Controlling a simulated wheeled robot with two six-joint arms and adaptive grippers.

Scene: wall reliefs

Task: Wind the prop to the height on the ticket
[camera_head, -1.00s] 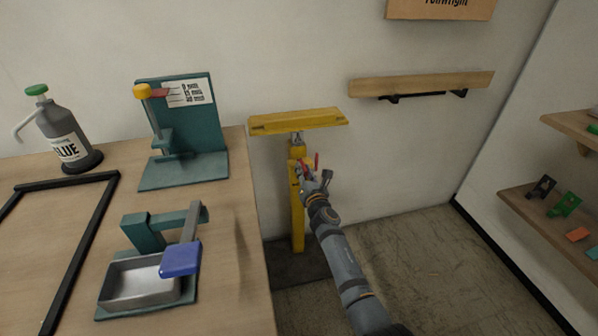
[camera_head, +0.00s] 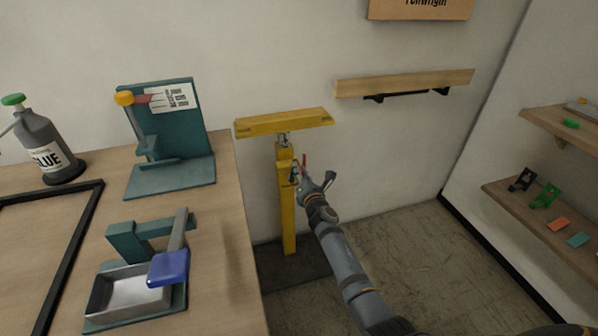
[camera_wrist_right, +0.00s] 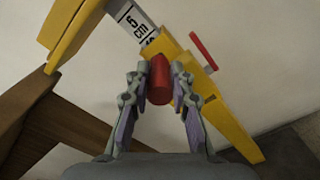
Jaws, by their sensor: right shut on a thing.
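The yellow prop (camera_head: 287,205) stands upright on a dark floor mat against the wall, with a yellow crossbar (camera_head: 284,122) on top. In the right wrist view, a white scale strip (camera_wrist_right: 136,22) on it reads 5 cm, with a further mark partly hidden. My right gripper (camera_head: 302,174) is at the prop's right side, below the crossbar. It is shut on a red cylindrical crank knob (camera_wrist_right: 159,80), seen between its fingers. A separate red bar (camera_wrist_right: 203,51) sticks out beside the post. My left gripper is not in view. I cannot make out a height ticket.
A workbench (camera_head: 222,235) at left carries a glue bottle (camera_head: 46,150), a teal stand (camera_head: 170,125) with a label and a metal tray (camera_head: 128,292). A wooden ledge (camera_head: 405,82) is on the wall. Shelves (camera_head: 540,207) stand at right. The floor between is clear.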

